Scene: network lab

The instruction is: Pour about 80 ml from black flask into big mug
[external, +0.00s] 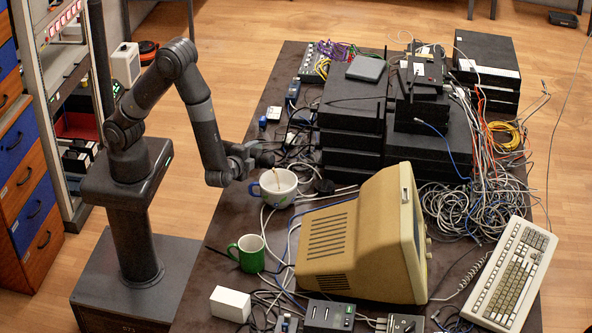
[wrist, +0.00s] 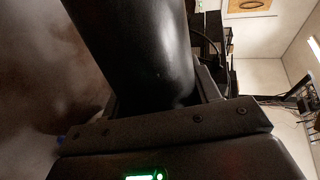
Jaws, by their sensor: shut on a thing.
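The big mug (external: 283,194), white with a blue handle, stands upright on the dark table. My gripper (external: 250,157) is shut on the black flask (external: 264,159), above and slightly left of the mug. The flask looks tipped, its end toward the mug. A thin brownish stream (external: 278,180) shows at the mug's opening. In the wrist view the flask (wrist: 135,45) is a smooth black cylinder between the jaws. Its mouth and the mug are not visible there, and the level in the mug cannot be read.
A smaller green mug (external: 248,254) stands in front of the big mug. A beige monitor (external: 350,245) is close on the right, and stacked black network boxes (external: 352,105) stand behind. Cables (external: 290,235) lie around both mugs. A white box (external: 230,303) sits at the front left.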

